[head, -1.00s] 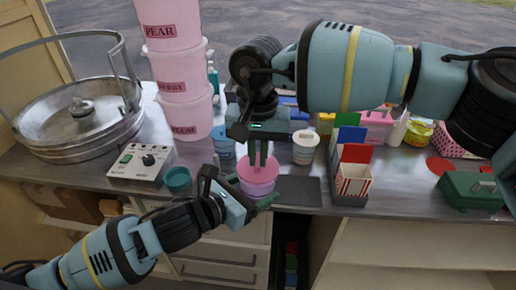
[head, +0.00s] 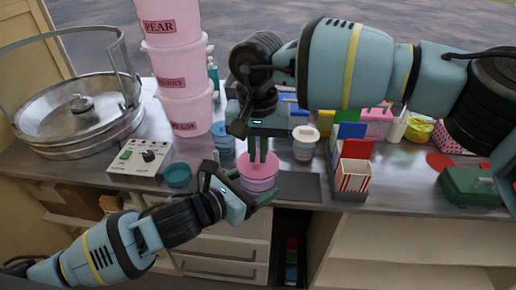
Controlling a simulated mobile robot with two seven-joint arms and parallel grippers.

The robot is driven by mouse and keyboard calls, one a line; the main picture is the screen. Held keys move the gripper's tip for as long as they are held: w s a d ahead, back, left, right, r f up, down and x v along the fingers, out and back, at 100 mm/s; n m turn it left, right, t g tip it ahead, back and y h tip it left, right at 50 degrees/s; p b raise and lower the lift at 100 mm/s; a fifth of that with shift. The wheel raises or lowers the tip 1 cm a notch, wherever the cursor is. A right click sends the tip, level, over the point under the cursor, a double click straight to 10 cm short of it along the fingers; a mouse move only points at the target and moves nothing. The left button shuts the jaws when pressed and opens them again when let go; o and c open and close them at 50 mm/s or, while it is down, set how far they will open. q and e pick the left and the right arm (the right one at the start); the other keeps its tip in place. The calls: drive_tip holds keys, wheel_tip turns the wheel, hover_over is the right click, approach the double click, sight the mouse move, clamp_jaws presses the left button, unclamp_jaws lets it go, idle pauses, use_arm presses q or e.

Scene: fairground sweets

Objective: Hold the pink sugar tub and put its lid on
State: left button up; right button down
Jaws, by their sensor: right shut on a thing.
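The pink sugar tub (head: 260,186) stands near the front edge of the counter, in the middle of the head view. A lighter pink round lid (head: 246,169) is at its top; whether it is fully seated I cannot tell. My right gripper (head: 258,157) points straight down from above, shut on the lid, its fingers at the middle. My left gripper (head: 248,190) comes in from the lower left at the tub's side. One green finger shows in front of the tub; the other is mostly hidden, so its grip is unclear.
A lidded cup (head: 304,146) and a striped popcorn box (head: 355,176) are to the right. A dark mat (head: 299,186) beside the tub is bare.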

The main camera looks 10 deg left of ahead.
drive_tip(key=c, duration=1)
unclamp_jaws()
drive_tip(key=shift+o, duration=0.2)
drive_tip(key=shift+r, duration=3)
drive_tip(key=shift+c, duration=0.2)
clamp_jaws()
